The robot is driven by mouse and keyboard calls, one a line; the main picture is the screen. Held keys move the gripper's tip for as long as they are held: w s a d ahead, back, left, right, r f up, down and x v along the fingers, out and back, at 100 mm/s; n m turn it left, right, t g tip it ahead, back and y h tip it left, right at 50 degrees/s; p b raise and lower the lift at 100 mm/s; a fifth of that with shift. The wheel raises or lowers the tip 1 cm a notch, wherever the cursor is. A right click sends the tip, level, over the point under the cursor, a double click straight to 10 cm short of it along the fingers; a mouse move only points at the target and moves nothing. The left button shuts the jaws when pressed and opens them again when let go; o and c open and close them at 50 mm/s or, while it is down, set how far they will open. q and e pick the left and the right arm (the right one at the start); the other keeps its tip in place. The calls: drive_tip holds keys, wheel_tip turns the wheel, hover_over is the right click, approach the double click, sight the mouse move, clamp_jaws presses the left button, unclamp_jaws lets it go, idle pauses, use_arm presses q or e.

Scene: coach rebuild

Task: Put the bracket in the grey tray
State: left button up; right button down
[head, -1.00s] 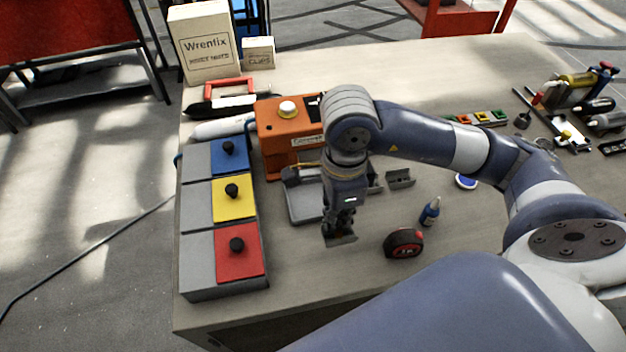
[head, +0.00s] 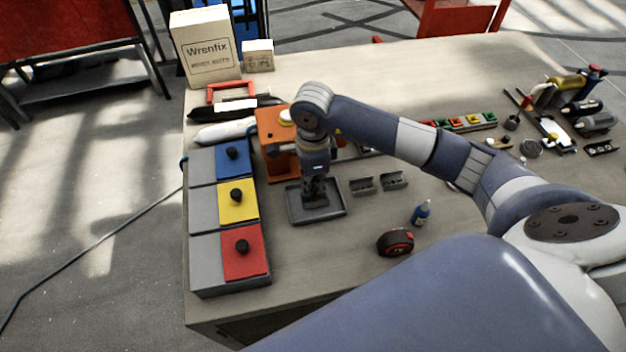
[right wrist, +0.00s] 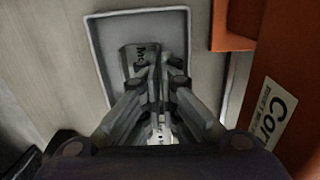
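The grey tray (head: 334,213) lies flat on the bench beside the orange machine. My right gripper (head: 315,197) points down over the middle of the tray. It is shut on the grey metal bracket (head: 307,205), which is low within the tray's outline; I cannot tell whether it touches the floor. In the right wrist view, the bracket (right wrist: 132,62), with dark lettering, shows between and beyond the closed fingers (right wrist: 157,78), inside the rim of the tray (right wrist: 92,52). The fingers hide part of it. My left gripper is not in view.
Two similar grey metal pieces (head: 362,186) (head: 394,180) lie right of the tray. The orange machine (head: 272,140) stands close behind it. A box with coloured lids (head: 205,258) is at left. A tape measure (head: 395,242) and blue bottle (head: 421,213) stand at front right.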

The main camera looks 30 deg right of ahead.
drive_tip(key=shift+f, duration=0.2)
drive_tip(key=shift+f, duration=0.15)
drive_tip(key=shift+f+b, duration=0.1)
drive_tip(key=shift+b, duration=0.2)
drive_tip(key=c, duration=1.8)
unclamp_jaws()
